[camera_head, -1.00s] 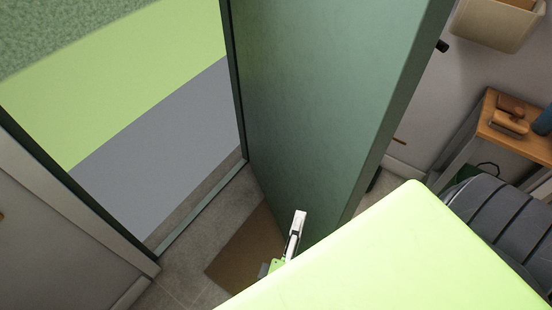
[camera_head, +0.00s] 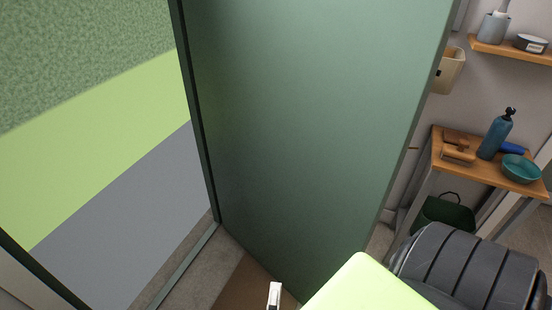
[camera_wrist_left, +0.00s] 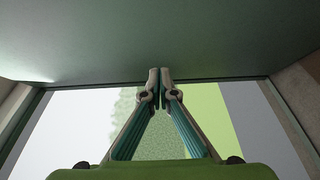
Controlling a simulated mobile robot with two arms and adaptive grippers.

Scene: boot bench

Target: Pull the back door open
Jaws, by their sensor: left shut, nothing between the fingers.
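The green back door (camera_head: 300,120) stands open at an angle, hinged beside the doorway in the head view. Through the opening I see grey paving, bright green ground and a hedge-like green area. My left gripper (camera_head: 274,294) shows as a pale fingertip at the bottom edge, low by the door's near face. In the left wrist view my left gripper (camera_wrist_left: 160,75) has its fingers together and empty. A grey-green surface, apparently the door (camera_wrist_left: 160,40), fills the top, with the bright opening below it. I cannot tell whether the fingertips touch it. My right gripper is out of view.
A wooden-topped bench (camera_head: 480,170) at the right holds brushes, a blue bottle (camera_head: 495,135) and a teal bowl (camera_head: 520,168). A dark green bin (camera_head: 445,214) stands below. A shelf (camera_head: 515,50) and beige wall bin (camera_head: 449,72) hang above. A brown mat (camera_head: 243,288) lies by the door.

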